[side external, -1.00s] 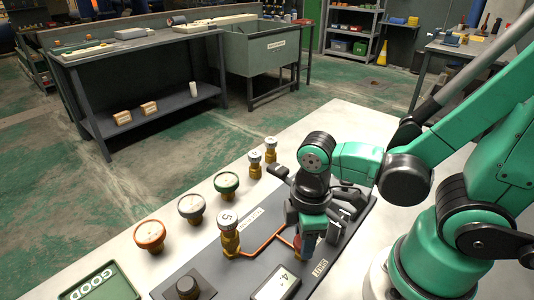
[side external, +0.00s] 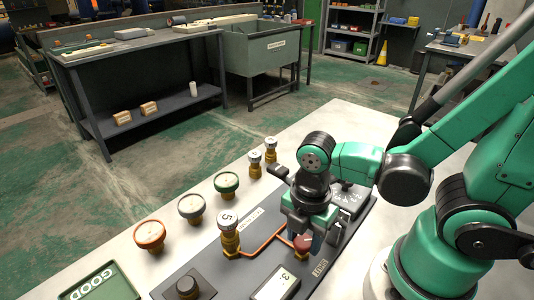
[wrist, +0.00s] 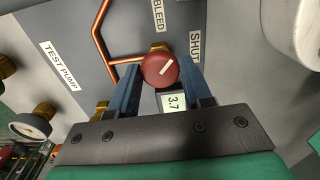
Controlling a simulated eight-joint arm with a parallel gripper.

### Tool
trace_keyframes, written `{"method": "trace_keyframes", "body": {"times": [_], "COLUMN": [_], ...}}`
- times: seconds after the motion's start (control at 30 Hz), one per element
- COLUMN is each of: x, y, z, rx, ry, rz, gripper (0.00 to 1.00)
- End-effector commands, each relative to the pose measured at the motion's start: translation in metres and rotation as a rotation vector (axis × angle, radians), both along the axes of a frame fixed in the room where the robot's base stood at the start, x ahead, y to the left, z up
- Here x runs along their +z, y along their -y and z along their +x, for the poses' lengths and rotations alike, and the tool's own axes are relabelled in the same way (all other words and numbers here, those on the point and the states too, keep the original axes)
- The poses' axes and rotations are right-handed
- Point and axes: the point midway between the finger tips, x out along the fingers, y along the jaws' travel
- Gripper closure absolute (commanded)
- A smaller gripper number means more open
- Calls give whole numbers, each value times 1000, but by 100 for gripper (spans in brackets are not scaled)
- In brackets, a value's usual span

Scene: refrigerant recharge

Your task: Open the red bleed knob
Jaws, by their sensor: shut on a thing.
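The red bleed knob (side external: 303,242) sits on the grey panel (side external: 213,273) at the end of a copper pipe (side external: 262,247). In the wrist view the knob (wrist: 160,70) is round, with a white pointer line slanting up to the right. Its brass base shows above it, between the "BLEED" label (wrist: 159,16) and the "SHUT" label (wrist: 194,47). My gripper (side external: 308,240) is down over the knob. In the wrist view its two blue fingers (wrist: 160,78) stand on either side of the knob, shut on it. The exact contact faces are hidden.
A small display (wrist: 173,101) reads 3.7 beside the knob. A brass-based gauge (side external: 228,222) stands left of my gripper. Several round-topped fittings (side external: 191,207) line the bench, and a green "GOOD" tray (side external: 122,285) lies front left.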

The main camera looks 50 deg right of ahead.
Motion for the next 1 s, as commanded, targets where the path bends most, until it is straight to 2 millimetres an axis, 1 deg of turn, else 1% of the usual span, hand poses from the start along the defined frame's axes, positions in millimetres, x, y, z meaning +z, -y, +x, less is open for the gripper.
{"method": "trace_keyframes", "body": {"times": [0.3,0.6,0.8,1.0], "x": [0,0,0,0], "y": [0,0,0,0], "z": [0,0,0,0], "rx": [300,552,671,742], "ry": [1,2,2,1], "rz": [2,2,2,2], "gripper": [100,100,100,100]}}
